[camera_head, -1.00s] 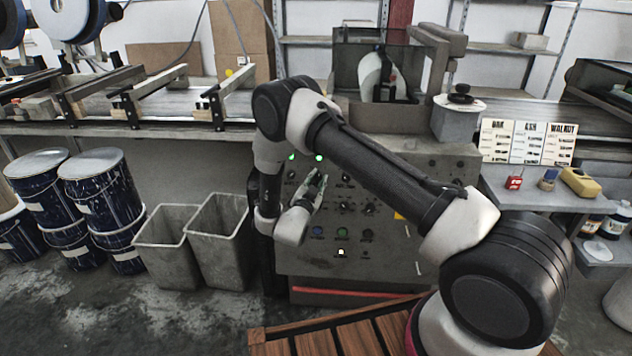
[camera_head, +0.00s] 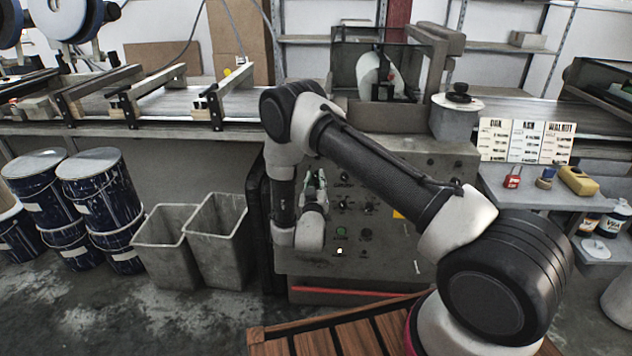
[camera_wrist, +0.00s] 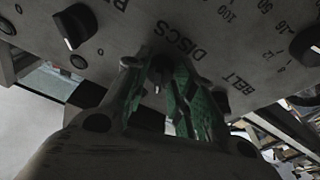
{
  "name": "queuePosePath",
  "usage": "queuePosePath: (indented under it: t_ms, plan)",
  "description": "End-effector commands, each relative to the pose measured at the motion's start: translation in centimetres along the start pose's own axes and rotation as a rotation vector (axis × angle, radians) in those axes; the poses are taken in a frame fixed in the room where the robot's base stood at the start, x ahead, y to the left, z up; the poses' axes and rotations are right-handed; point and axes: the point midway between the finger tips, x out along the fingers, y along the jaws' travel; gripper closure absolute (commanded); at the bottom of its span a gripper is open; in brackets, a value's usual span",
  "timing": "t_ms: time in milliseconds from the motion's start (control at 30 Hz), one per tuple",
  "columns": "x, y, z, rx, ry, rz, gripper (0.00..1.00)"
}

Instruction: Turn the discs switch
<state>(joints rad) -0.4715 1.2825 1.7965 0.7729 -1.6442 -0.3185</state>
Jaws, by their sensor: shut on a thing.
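The control panel (camera_head: 375,225) is a grey cabinet front with several knobs and lamps. In the wrist view the discs switch (camera_wrist: 160,66) is a dark knob by the printed word DISCS, partly hidden between my fingers. My gripper (camera_wrist: 162,80) has green-lined fingers and is shut on this knob. In the head view my gripper (camera_head: 314,180) is upright against the left part of the panel, and the knob is hidden there.
Other black knobs sit close by, one at the upper left (camera_wrist: 75,25) in the wrist view. Grey bins (camera_head: 215,238) and blue drums (camera_head: 100,190) stand left of the panel. A shelf with sample cards (camera_head: 525,141) is at right.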

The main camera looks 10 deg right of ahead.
Motion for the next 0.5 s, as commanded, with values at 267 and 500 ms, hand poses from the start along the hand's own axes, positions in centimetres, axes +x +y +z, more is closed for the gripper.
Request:
queuePosePath:
  t_ms: [267,500]
  plan:
    - [-0.04,0.0,0.06,-0.045,0.001,-0.015,0.98]
    - [-0.04,-0.01,0.06,-0.048,0.001,-0.016,0.98]
